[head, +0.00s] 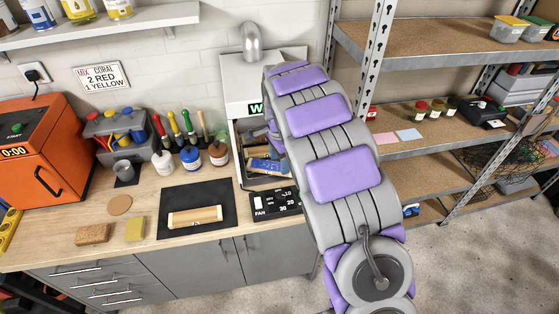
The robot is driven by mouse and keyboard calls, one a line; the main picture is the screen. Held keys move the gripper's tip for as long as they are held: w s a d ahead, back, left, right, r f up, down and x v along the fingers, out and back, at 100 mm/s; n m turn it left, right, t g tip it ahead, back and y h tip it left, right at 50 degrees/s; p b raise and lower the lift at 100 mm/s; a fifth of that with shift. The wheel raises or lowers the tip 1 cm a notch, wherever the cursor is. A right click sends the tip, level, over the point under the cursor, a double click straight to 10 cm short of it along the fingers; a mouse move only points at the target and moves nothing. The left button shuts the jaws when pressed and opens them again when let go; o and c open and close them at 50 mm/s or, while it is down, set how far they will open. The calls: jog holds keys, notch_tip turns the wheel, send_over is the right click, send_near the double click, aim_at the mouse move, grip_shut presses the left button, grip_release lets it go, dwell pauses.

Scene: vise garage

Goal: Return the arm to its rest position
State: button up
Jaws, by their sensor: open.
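My arm (343,174), grey with purple pads, rises from the lower right of the head view. It reaches up and away to the front of a light grey hood cabinet (238,76) with a green W label. A further purple and grey part of my arm shows at its far left edge, by the cabinet's opening. My gripper cannot be made out; the arm's far end hides it. A blue object (268,165) lies inside the open cabinet, partly covered by the arm.
The wooden bench (60,235) holds an orange box (35,150), a black mat (172,229) with a wooden block, bottles, a tool holder and sponges. A fan panel (275,202) sits beside my arm. Metal shelves (440,150) stand close on the right. Open floor (480,270) lies at lower right.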

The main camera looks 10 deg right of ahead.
jog(key=s+d+r+n+b, duration=0.1)
jog(key=s+r+n, duration=0.25)
jog(key=s, duration=0.65)
jog(key=s+d+r+n+b, duration=0.1)
jog(key=s+r+n+b, duration=0.2)
jog(key=s, duration=0.7)
jog(key=s+a+f+n+g+b, duration=0.1)
jog(key=s+n, duration=0.7)
jog(key=s, duration=1.4)
jog(key=shift+s+a+g, duration=0.25)
jog(key=shift+a+g, duration=0.15)
jog(key=shift+n, duration=0.25)
